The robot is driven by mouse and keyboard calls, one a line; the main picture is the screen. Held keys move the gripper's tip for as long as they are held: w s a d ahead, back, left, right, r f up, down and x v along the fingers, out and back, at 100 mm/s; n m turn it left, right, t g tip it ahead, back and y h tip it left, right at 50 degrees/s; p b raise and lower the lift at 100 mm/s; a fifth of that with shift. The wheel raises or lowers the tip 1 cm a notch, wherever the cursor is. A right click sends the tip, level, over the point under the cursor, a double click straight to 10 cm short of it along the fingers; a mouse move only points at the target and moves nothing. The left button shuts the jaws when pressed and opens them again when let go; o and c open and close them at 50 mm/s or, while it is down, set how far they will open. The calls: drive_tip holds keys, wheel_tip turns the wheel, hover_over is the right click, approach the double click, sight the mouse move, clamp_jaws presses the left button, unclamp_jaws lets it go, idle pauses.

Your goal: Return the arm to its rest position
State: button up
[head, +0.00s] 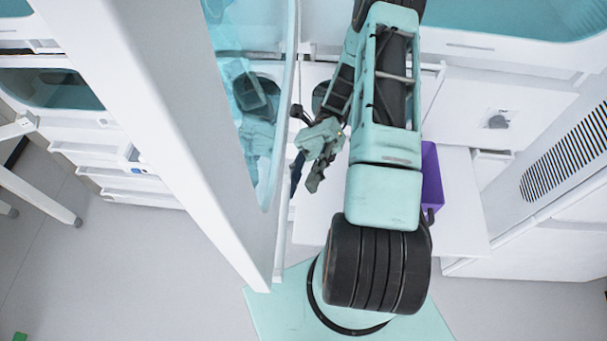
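My arm, teal and black, reaches up the middle of the head view and bends back down at its upper left. My gripper (310,176) hangs at the end of the bent part, just right of a clear teal-tinted panel. Its fingers point down in the picture. They are small and partly overlap, so whether they are open or shut is unclear. A small dark blue shape shows beside the fingers; I cannot tell whether it is held or behind them.
The tinted panel (226,75) and a long white post (165,110) stand close on the left. A purple bin (432,178) sits right of my arm on a white surface (462,205). White cabinets (490,90) line the back. Grey floor (130,270) is open at lower left.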

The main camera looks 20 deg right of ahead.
drive_tip(key=shift+w+d+f, duration=0.1)
drive_tip(key=shift+w+d, duration=0.2)
drive_tip(key=shift+w, duration=0.05)
drive_tip(key=shift+s, duration=0.1)
idle(0.5)
